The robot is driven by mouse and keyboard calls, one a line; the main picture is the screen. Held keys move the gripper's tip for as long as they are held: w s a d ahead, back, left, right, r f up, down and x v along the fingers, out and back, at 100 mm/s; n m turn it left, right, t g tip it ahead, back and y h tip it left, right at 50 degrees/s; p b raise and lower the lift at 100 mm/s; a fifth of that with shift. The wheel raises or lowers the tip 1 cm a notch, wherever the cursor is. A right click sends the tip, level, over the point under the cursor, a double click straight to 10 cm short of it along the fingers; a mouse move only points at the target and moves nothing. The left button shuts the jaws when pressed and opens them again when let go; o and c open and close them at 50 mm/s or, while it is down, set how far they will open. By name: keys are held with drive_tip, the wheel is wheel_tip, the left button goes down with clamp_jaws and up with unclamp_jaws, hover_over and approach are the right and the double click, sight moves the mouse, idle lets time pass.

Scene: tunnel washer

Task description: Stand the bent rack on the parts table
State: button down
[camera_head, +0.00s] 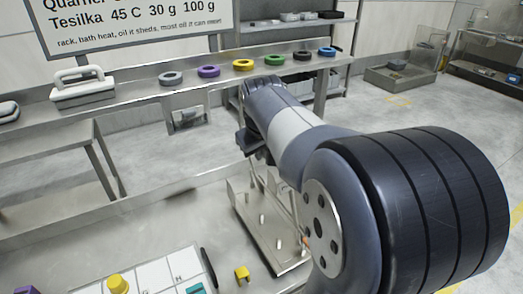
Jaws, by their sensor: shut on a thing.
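The rack (262,226) is a steel plate with several short pegs and thin uprights. It is below my gripper, over the near steel table (150,218), right of the table's middle. My gripper (252,150) is at the rack's far end, above its uprights, and is shut on the rack. My own arm hides the exact grip and the rack's right side. I cannot tell whether the rack touches the table or which part of it is bent.
A white gridded board (155,272) lies left of the rack, with a yellow knob (117,284) on it. A small yellow block (242,274) and a dark bar (208,268) lie between them. Several coloured rings and a white handled caddy (85,92) stand on the back shelf.

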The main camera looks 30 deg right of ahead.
drive_tip(key=shift+f+b, duration=0.85)
drive_tip(key=shift+f, duration=0.5)
idle(0.4)
drive_tip(key=c, duration=1.5)
unclamp_jaws()
drive_tip(key=shift+o, duration=0.2)
drive_tip(key=v, duration=1)
drive_tip(key=shift+s+r, duration=0.2)
drive_tip(key=shift+r, duration=0.1)
